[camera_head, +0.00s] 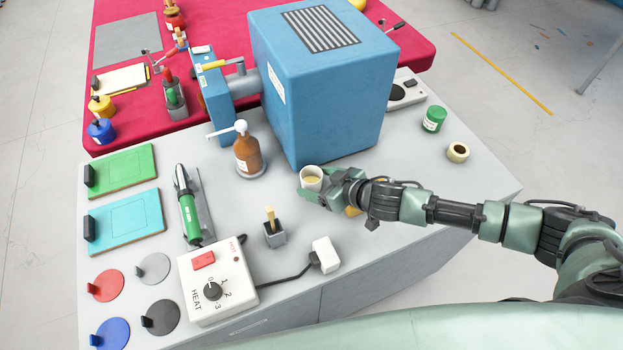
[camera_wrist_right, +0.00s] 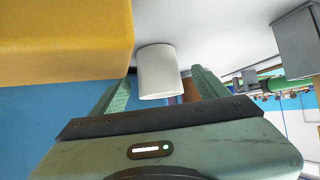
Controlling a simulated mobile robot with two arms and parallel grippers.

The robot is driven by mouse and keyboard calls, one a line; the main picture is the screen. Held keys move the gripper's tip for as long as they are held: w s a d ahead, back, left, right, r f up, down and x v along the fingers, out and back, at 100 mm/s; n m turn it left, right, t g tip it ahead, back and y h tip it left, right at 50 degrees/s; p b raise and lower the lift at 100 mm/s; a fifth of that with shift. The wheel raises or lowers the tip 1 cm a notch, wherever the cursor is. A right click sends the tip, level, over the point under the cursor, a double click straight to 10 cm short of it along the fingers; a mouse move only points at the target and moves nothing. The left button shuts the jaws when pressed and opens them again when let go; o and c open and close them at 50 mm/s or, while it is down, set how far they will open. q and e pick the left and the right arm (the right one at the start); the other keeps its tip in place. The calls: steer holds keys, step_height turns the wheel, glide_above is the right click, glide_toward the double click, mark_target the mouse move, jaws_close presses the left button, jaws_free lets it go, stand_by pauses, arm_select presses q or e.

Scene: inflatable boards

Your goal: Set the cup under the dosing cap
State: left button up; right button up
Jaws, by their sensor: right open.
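The white cup (camera_head: 312,179), with something yellowish inside, stands upright on the grey table near the blue box. My right gripper (camera_head: 308,192) is open at the cup, with its fingers around the cup's near side; I cannot tell whether they touch it. In the right wrist view the cup (camera_wrist_right: 158,72) shows between the two spread fingertips (camera_wrist_right: 160,90). A brown bottle (camera_head: 247,155) with a white dosing cap (camera_head: 241,127) stands to the left of the cup; the cap's spout points left. My left gripper is not in view.
A blue box machine (camera_head: 340,110) stands behind the cup. A yellow object (camera_head: 352,211) sits partly hidden by my right gripper and looms large in the wrist view (camera_wrist_right: 60,40).

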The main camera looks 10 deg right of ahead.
mark_target(306, 178)
steer(key=shift+x, duration=1.55)
steer(key=shift+r, duration=0.1)
steer(key=c, duration=1.6)
steer(key=shift+r, duration=0.1)
